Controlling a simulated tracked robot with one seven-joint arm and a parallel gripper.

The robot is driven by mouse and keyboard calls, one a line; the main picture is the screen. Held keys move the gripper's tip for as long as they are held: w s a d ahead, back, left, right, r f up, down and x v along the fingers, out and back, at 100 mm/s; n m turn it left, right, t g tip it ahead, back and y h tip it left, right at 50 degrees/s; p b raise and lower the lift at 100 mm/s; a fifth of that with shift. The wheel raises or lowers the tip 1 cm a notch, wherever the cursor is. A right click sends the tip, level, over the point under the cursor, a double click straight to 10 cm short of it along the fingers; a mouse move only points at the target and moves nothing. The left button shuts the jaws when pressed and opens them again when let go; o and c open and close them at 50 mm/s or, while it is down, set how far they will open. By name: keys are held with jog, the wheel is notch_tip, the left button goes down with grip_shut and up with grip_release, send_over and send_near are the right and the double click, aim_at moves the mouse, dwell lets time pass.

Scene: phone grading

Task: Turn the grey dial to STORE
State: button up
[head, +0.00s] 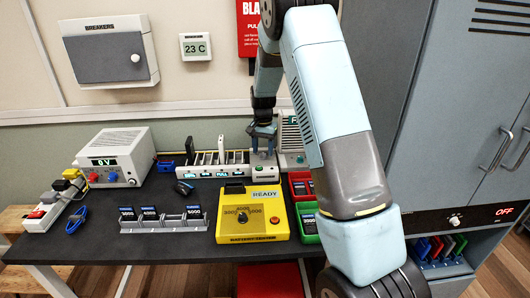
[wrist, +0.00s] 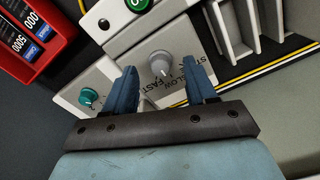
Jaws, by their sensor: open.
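The grey dial (wrist: 160,63) sits on a pale panel in the wrist view, with printed words beside it: SLOW, FAST and one beginning "ST", cut off by a finger. Its pointer setting is too small to tell. My gripper (wrist: 162,72) is open, one blue finger on each side of the dial, with visible gaps and no clear contact. In the head view my gripper (head: 263,133) points down at the right end of the white slotted rack (head: 187,174); I cannot make out the dial there.
A yellow tester (head: 228,228) reading READY and a grey phone stand (head: 160,226) are in front. A white 0 V supply (head: 118,158) stands left.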

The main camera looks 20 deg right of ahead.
jog(key=shift+f, duration=0.85)
jog(key=c, duration=1)
jog(key=shift+d, duration=0.45)
jog(key=shift+a+f, duration=0.1)
jog(key=shift+a, duration=0.25)
jog(key=shift+c, duration=0.2)
